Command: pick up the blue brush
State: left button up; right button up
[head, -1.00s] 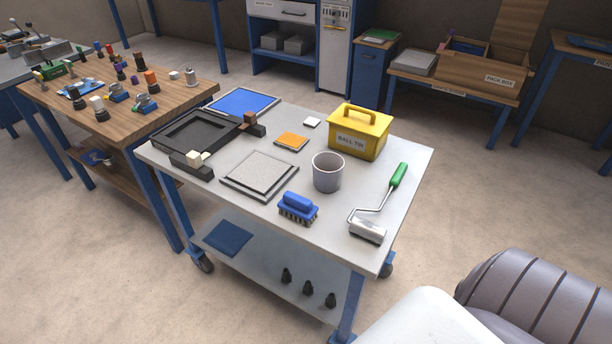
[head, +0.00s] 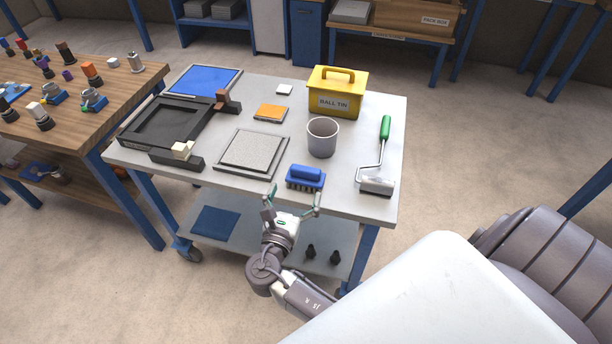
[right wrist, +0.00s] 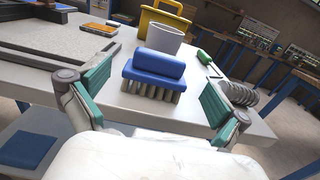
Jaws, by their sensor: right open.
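The blue brush (head: 306,177) stands bristles down near the front edge of the white-topped cart (head: 225,183). In the right wrist view the brush (right wrist: 155,72) lies ahead, between my spread fingers. My right gripper (head: 292,200) is open and empty, at the cart's front edge, just short of the brush and a little left of it in the head view. Its green finger pads show on both sides in the right wrist view (right wrist: 152,98). I see no contact with the brush. My left gripper is not in view.
A grey cup (head: 322,138) stands just behind the brush. A roller with a green handle (head: 385,130) lies to the right, and a grey square plate (head: 252,153) to the left. A yellow ball tin (head: 337,92) and a black frame (head: 170,132) stand farther back.

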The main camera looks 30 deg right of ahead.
aim_at(304, 173)
jog(key=shift+x, duration=0.95)
jog(key=shift+w+d, duration=0.6)
jog(key=p+x, duration=0.1)
jog(key=x, duration=0.2)
jog(key=shift+d, duration=0.4)
jog(key=shift+w+d+f+p, duration=0.1)
jog(key=shift+w+d+p, duration=0.2)
jog(key=shift+w+d, duration=0.1)
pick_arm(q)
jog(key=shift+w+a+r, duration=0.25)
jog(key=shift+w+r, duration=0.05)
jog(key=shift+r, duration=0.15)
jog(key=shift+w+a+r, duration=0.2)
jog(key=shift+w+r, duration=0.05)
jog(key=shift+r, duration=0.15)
pick_arm(e)
jog(key=shift+a, duration=0.1)
jog(key=c, duration=1)
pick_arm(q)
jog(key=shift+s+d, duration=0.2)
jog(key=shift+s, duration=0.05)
pick_arm(e)
jog(key=shift+c, duration=0.3)
